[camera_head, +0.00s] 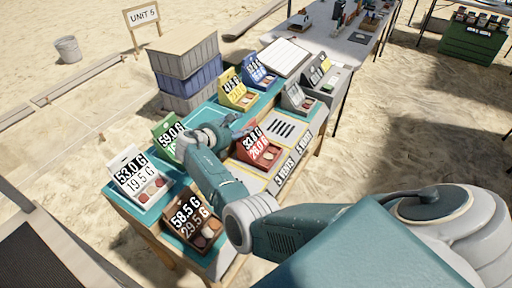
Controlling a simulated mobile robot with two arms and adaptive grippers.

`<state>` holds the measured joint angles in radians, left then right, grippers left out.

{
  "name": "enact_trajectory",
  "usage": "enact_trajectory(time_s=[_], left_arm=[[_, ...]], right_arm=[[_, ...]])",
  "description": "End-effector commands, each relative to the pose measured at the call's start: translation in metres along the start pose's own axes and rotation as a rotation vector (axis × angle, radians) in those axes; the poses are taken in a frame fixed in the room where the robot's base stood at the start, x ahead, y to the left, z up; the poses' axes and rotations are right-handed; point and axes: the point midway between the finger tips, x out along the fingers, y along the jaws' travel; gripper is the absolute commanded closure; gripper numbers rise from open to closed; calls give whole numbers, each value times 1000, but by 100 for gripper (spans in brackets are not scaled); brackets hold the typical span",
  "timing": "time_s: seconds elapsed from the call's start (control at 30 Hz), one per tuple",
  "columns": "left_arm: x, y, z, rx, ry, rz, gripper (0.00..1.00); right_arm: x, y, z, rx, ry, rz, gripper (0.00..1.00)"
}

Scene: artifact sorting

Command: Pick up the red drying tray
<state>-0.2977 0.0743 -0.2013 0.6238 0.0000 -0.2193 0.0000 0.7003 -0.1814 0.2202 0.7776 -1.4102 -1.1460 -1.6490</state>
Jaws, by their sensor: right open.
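The red drying tray (255,154) stands on the turquoise-topped table (119,196). It has a sloped label card reading about 53.8 G and 28.0 G, with small round pieces in front. My right arm reaches in from the lower right. My right gripper (243,127) is just left of and behind the red tray, with its fingers toward the tray's upper left edge. It is open and holds nothing that I can see. I cannot tell whether a finger touches the tray. My left gripper is out of view.
Around it stand a white tray (136,181), a brown tray (190,222), a green tray (165,133), a yellow tray (236,91), a blue tray (257,73) and a grey tray (296,98). Stacked crates (187,75) stand behind the table. Sand surrounds it.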

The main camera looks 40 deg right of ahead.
Motion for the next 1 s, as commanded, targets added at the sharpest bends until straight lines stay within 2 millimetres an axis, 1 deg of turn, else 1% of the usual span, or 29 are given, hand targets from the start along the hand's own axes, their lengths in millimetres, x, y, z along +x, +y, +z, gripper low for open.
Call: enact_trajectory(time_s=[0.03,0.1,0.23,0.37,0.5,0.6,0.73,0.97,1.0], left_arm=[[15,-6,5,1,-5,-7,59],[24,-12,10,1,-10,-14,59],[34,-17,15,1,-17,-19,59],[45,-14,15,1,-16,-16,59],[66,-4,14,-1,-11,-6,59],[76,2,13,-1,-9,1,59],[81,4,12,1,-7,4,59],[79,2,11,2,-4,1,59],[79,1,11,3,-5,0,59]], right_arm=[[13,-1,-6,3,-1,-3,57],[24,-1,-7,3,0,-3,57],[37,-1,-5,3,0,-2,57],[50,-3,-5,3,0,-2,57],[74,-8,-8,5,0,-3,57],[83,-7,-6,3,0,-2,57],[89,-7,-4,2,1,-1,57],[89,-7,-2,1,0,-1,57],[88,-7,-2,1,1,-1,63]])
